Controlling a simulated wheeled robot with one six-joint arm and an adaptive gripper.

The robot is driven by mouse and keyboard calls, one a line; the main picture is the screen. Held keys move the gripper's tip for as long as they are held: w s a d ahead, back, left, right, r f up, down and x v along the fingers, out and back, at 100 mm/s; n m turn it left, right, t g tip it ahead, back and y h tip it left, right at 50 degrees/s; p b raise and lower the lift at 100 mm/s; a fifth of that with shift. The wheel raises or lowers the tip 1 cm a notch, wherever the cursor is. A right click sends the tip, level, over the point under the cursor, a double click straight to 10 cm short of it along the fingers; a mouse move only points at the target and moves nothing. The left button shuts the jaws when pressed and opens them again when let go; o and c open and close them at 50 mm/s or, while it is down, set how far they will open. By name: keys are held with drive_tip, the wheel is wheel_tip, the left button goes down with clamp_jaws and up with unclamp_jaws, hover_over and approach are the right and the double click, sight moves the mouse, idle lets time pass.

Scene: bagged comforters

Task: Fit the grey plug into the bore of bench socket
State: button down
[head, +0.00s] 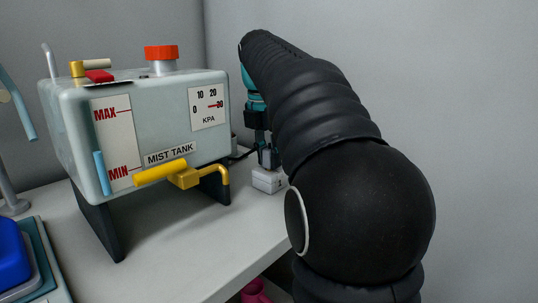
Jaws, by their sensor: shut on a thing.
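A small pale grey block, which looks like the bench socket (269,181), sits on the bench to the right of the mist tank. My gripper (267,158) points down just above this block, small in the view and partly hidden behind my black arm. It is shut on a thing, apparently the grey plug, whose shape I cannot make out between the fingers. The socket's bore is not visible, and I cannot tell whether the plug touches the block or is apart from it.
The mist tank (150,125) stands on dark legs close left of my gripper, its yellow tap (185,178) jutting forward. A blue object (14,262) on a tray lies at the lower left. The white bench top (185,245) is clear in front. A pink item (254,291) shows below its edge.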

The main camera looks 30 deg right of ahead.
drive_tip(key=shift+f, duration=0.15)
drive_tip(key=shift+c, duration=1.1)
unclamp_jaws()
drive_tip(key=shift+a+r+p, duration=0.1)
drive_tip(key=shift+r+p, duration=1.2)
drive_tip(key=shift+s+a+r, duration=0.1)
drive_tip(key=shift+a+r, duration=0.05)
drive_tip(key=shift+r, duration=2)
